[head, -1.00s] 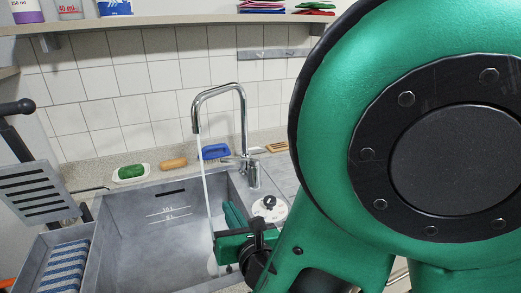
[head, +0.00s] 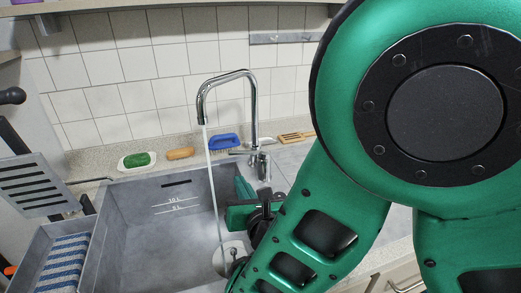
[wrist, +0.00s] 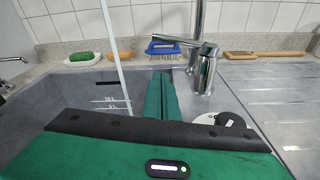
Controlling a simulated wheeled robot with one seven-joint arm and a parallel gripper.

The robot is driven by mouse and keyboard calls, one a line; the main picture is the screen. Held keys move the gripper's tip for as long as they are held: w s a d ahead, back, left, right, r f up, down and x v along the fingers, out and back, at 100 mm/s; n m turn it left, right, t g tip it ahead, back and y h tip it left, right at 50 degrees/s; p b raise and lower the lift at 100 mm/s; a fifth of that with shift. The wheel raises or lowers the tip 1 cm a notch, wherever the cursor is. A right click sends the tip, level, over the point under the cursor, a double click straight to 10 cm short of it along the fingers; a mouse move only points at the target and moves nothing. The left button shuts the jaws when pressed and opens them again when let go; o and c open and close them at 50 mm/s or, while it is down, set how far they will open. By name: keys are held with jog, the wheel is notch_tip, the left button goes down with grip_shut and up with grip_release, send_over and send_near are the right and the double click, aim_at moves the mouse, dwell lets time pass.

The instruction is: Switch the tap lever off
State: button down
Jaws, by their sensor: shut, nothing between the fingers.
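The chrome tap (head: 251,110) stands at the back right edge of the sink, and a stream of water (head: 213,180) runs from its spout. Its lever (wrist: 174,40) shows in the wrist view, sticking out to the left from the top of the tap body (wrist: 203,70). My green gripper (head: 243,188) is shut and empty, over the right side of the sink in front of the tap. In the wrist view its fingers (wrist: 161,96) point toward the tap, left of the body and below the lever. I see no contact with the lever.
The grey sink (head: 130,215) has a drain (head: 229,256) under the stream. Behind it lie a green sponge on a dish (head: 137,160), a tan bar (head: 180,154), a blue brush (head: 222,141) and a wooden brush (head: 296,136). A slotted rack (head: 37,185) stands left.

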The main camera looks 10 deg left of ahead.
aim_at(249, 153)
jog(key=w+a+r, duration=0.2)
jog(key=w+r, duration=0.1)
jog(key=w, duration=0.2)
jog(key=shift+a, duration=0.25)
jog(key=shift+w, duration=0.1)
dwell(0.3)
jog(key=shift+r, duration=0.1)
